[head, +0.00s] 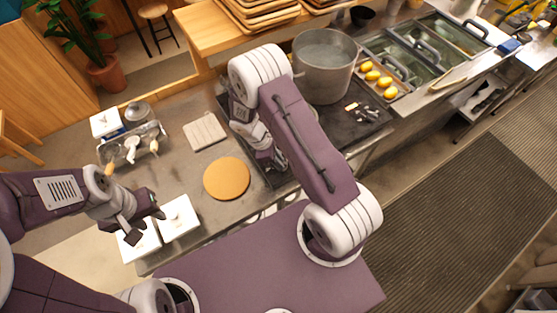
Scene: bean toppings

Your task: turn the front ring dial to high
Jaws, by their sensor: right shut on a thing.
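The black hob (350,118) is set in the steel counter, with a large steel pot (325,75) on its far part. My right gripper (272,164) reaches down at the left side of the hob, partly behind my own arm. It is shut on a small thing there. The front ring dial is hidden by the gripper and arm, so I cannot see its setting; the held thing's place fits a dial. My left gripper (143,224) is open and empty above white containers at the counter's front left.
A round wooden board (227,178) and a square board (206,132) lie on the counter. A tray of jars (132,146) stands at the left. Yellow items (379,79) sit right of the pot, with small utensils (368,112) nearer. Lidded steel bins (437,42) are at the back right.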

